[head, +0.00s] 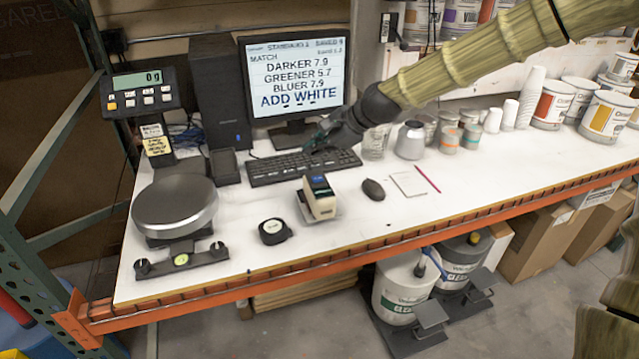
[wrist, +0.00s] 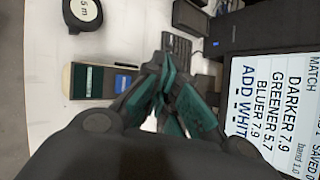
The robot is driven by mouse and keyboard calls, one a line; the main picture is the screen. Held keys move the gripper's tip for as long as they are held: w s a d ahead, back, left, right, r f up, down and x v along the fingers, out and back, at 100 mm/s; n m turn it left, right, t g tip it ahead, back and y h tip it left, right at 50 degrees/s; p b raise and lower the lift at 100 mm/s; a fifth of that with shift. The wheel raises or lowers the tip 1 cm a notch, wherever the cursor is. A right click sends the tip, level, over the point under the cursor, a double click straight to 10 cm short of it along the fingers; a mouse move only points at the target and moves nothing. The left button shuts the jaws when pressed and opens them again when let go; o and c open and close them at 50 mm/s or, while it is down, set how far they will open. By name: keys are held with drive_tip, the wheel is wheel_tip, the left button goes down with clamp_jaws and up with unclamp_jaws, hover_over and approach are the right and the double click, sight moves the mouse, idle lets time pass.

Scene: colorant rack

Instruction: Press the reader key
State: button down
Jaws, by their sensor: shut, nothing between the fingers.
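The reader is a small beige device (head: 322,206) with a dark top, standing on the white bench in front of the keyboard. In the wrist view the reader (wrist: 78,82) lies left of my fingers, with a dark green screen (wrist: 94,80) and a bright blue patch (wrist: 124,84) on its top; I cannot tell which part is the key. My gripper (head: 314,144) is shut and empty, over the keyboard, behind and above the reader and apart from it.
The keyboard (head: 285,169) and monitor (head: 293,80), reading "ADD WHITE", stand behind. A tape measure (head: 274,231) and a scale (head: 174,206) are left of the reader; a mouse (head: 373,189) is right. A glass (head: 375,143) and a grey jar (head: 410,140) stand near my wrist. The bench front is mostly clear.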

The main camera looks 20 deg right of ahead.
sight(316, 180)
wheel_tip(316, 180, down, 4)
drive_tip(key=shift+r+b, duration=0.2)
drive_tip(key=shift+b, duration=0.8)
drive_tip(key=shift+f+b, duration=0.3)
drive_tip(key=shift+f, duration=0.7)
drive_tip(key=shift+f, duration=0.15)
drive_tip(key=shift+f, duration=0.25)
drive_tip(key=shift+f, duration=0.35)
idle(0.6)
drive_tip(key=shift+r, duration=0.1)
drive_tip(key=shift+r+p, duration=0.65)
drive_tip(key=shift+r, duration=0.05)
